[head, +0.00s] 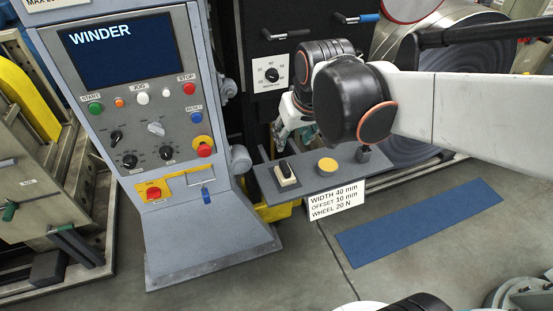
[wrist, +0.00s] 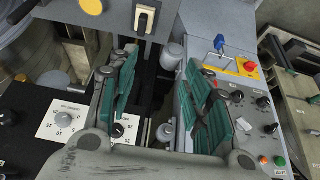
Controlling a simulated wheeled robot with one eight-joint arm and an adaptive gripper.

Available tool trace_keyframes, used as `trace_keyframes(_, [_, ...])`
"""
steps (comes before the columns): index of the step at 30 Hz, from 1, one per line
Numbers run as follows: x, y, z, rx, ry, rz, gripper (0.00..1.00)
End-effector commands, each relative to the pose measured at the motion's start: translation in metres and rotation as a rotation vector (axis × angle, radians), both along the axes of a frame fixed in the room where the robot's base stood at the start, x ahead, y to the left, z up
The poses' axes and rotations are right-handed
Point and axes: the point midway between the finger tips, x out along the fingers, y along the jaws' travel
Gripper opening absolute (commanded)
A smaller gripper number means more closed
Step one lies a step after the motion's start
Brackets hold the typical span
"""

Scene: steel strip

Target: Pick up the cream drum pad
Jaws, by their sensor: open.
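The cream drum pad (head: 286,174), a small cream block with a black upright part on top, sits on a narrow grey shelf (head: 312,187), near its left end. In the wrist view the pad (wrist: 145,18) shows at the top edge, beyond my fingertips and slightly left of the gap between them. My gripper (wrist: 160,58) is open, with green finger pads wide apart and nothing between them. In the head view my gripper (head: 287,128) is above the shelf and behind the pad, partly hidden by my wrist.
A yellow disc (head: 328,165) and a dark knob-like piece (head: 363,153) stand on the shelf to the right of the pad. The winder console (head: 130,110) stands close on the left. A black panel with a dial (head: 272,74) is behind. A blue mat (head: 420,222) lies on the floor.

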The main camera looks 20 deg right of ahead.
Motion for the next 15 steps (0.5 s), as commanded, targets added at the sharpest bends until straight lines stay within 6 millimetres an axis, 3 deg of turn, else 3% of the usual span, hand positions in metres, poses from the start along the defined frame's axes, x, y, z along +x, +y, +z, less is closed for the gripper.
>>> trace_keyframes(1, [0.014,-0.004,-0.005,0.000,0.018,-0.002,0.45])
trace_keyframes(8, [0.067,-0.018,-0.037,0.000,0.099,-0.003,0.45])
trace_keyframes(15, [0.117,-0.036,-0.087,0.004,0.184,-0.002,0.45])
